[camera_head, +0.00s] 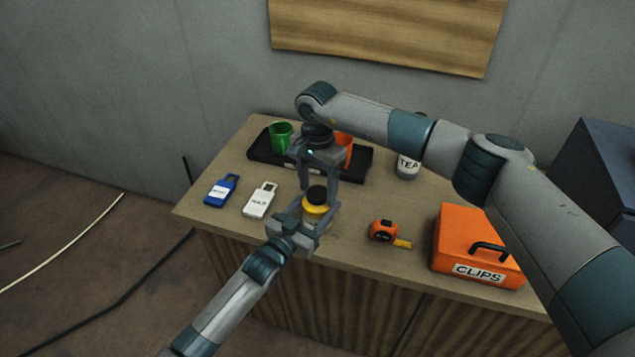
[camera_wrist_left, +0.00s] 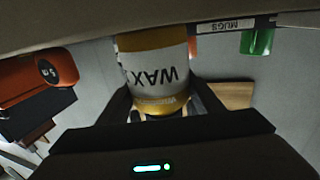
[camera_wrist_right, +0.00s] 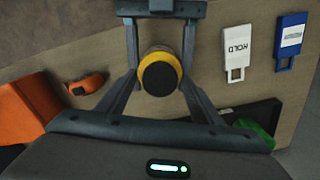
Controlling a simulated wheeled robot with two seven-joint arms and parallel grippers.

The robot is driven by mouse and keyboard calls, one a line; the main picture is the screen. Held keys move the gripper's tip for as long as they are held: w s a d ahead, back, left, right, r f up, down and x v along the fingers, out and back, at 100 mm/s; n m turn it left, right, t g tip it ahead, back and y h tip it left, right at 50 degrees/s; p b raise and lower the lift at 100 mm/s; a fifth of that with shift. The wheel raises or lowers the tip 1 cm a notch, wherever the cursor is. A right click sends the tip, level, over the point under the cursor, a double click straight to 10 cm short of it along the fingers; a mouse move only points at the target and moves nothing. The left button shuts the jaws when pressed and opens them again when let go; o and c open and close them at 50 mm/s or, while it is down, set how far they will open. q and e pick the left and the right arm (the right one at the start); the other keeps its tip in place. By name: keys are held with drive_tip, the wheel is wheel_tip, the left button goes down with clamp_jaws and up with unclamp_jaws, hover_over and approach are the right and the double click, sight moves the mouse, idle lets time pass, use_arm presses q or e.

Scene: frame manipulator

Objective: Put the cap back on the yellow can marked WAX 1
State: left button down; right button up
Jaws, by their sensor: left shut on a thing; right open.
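The yellow can (camera_head: 316,211) with a white WAX label stands upright near the table's front edge. Its label shows upside down in the left wrist view (camera_wrist_left: 155,70); I cannot read the number. My left gripper (camera_head: 313,219) is shut on the can's body from the front. The black cap (camera_head: 317,193) is on top of the can, centred on the yellow top in the right wrist view (camera_wrist_right: 159,75); I cannot tell whether it is fully seated. My right gripper (camera_head: 320,183) points down over the can, open, its fingers on either side of the cap and apart from it.
An orange tape measure (camera_head: 384,230) and an orange CLIPS box (camera_head: 478,243) are to the right. White (camera_head: 260,200) and blue (camera_head: 221,190) tags lie left. Behind stand a black tray (camera_head: 262,149) with green (camera_head: 280,138) and orange cups and a TEA canister (camera_head: 407,166).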

drive_tip(key=c, duration=1.1)
drive_tip(key=shift+c, duration=0.2)
drive_tip(key=m, duration=0.4)
drive_tip(key=shift+m, duration=0.3)
drive_tip(key=m, duration=0.5)
drive_tip(key=shift+m, duration=0.4)
drive_tip(key=m, duration=0.7)
drive_tip(key=shift+f, duration=0.1)
drive_tip(key=m, duration=0.7)
drive_tip(key=o, duration=1.2)
